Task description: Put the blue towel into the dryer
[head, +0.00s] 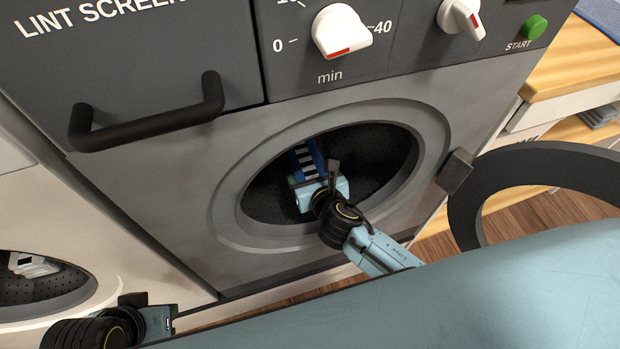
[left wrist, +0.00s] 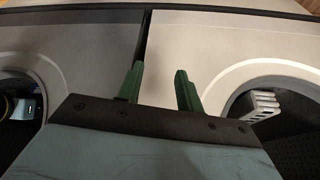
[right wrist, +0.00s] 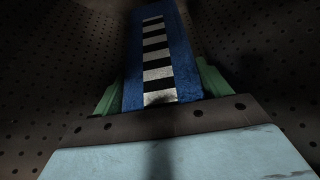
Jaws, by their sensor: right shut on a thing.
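The blue towel (head: 303,160), with a black-and-white striped band, is inside the drum opening of the grey dryer (head: 170,195). My right gripper (head: 308,180) reaches through the round opening and is shut on the towel. In the right wrist view the towel (right wrist: 183,45) lies between the green fingers, with perforated dark drum walls around it. The dryer door (head: 470,190) stands open at the right. My left gripper (head: 172,316) is low at the left in the head view. In the left wrist view its fingers (left wrist: 160,85) are apart, with nothing between them.
A white machine (head: 60,215) stands left of the dryer, with a pale slatted object (head: 33,265) in its round opening. A black handle (head: 150,125) juts from the lint screen panel. Wooden shelving (head: 570,65) is at the right.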

